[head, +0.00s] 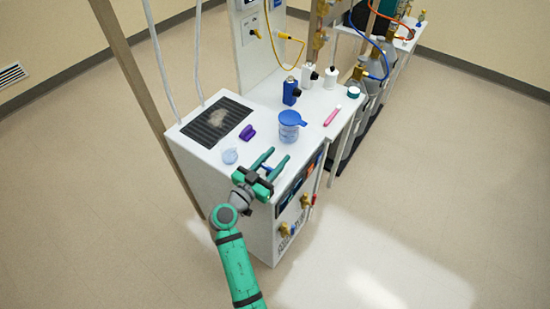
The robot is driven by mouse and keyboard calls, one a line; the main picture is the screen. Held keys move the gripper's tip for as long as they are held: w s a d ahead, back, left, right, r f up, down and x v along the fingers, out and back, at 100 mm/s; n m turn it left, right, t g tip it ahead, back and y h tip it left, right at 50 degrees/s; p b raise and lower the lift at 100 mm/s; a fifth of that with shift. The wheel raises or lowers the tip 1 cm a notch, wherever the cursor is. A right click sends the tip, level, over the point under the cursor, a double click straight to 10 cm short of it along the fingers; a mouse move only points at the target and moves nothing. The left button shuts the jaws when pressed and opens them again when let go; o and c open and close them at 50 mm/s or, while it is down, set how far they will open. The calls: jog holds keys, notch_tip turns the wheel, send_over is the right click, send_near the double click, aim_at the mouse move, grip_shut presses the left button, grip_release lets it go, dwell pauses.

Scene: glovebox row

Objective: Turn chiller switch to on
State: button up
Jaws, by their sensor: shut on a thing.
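The chiller is a white cabinet (262,215) with a dark front panel (287,196) bearing blue and orange marks. The chiller switch cannot be made out for certain; part of the panel is close behind my gripper. My gripper (277,154), with green fingers, is at the front edge of the cabinet top, beside the panel's upper end. Its fingers stand apart, pointing toward the back of the top. A small blue thing (266,170) shows between them near their base, and the jaws are shut on it. What it is cannot be told.
A clear small dish (229,156), a purple piece (247,132), a blue bottle (291,91) and a pink stick (332,116) are on the top. Brass valves (284,229) jut from the front. Floor right is clear.

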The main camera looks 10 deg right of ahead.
jog(key=o, duration=1.1)
jog(key=shift+c, duration=0.2)
jog(key=v, duration=1)
jog(key=shift+s+a, duration=0.25)
jog(key=shift+s, duration=0.1)
